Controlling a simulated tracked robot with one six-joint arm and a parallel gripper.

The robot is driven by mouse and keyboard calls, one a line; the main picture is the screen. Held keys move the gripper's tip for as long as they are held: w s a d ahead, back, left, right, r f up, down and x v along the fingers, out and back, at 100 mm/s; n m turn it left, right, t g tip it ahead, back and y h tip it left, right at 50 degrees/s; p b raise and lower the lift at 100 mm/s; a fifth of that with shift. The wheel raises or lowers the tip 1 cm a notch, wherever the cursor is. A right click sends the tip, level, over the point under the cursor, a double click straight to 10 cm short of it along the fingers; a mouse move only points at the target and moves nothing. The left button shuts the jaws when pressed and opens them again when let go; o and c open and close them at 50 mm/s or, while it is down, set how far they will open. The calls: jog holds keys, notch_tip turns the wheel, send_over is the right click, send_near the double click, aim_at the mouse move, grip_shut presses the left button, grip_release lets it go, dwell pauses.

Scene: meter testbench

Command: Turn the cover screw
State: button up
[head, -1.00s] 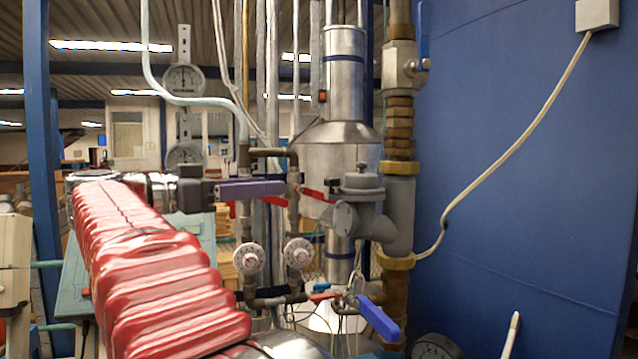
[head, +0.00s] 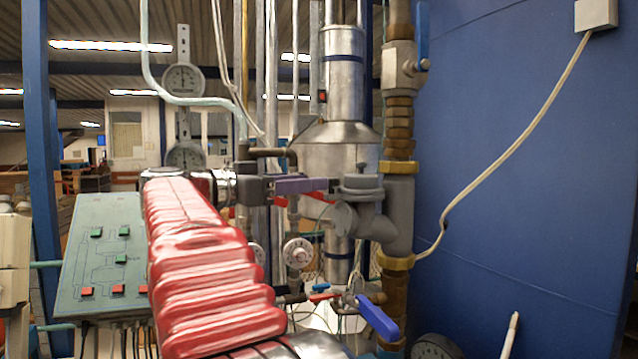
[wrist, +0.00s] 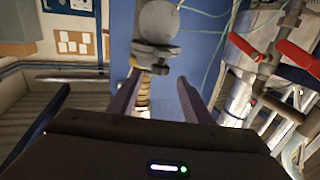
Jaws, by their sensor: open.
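The grey meter (head: 358,215) sits on the side of the thick vertical pipe, right of centre in the head view. Its cap-like cover (head: 362,182) has a small knob (head: 362,167) on top; I cannot tell for sure which part is the cover screw. My gripper (head: 328,185) has purple fingers pointing right, just left of the cover, at about its height. In the wrist view my gripper (wrist: 159,80) is open and empty, its fingers apart. A grey round part (wrist: 158,22) with a darker fitting below (wrist: 152,56) shows ahead, beyond the fingertips.
A blue-handled valve (head: 378,318) stands below the meter. White dial knobs (head: 298,252) sit on thin pipes beneath my gripper. Red valve handles (wrist: 298,58) show right in the wrist view. A green button panel (head: 105,250) stands left; a blue wall (head: 530,170) is right.

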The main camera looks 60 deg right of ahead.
aim_at(331, 185)
jog(key=x, duration=0.4)
jog(key=shift+d, duration=0.15)
jog(key=shift+c, duration=0.4)
jog(key=c, duration=0.9)
jog(key=shift+a, duration=0.3)
jog(key=shift+c, duration=0.4)
jog(key=shift+d, duration=0.15)
jog(key=shift+s+r, duration=0.1)
jog(key=shift+s, duration=0.05)
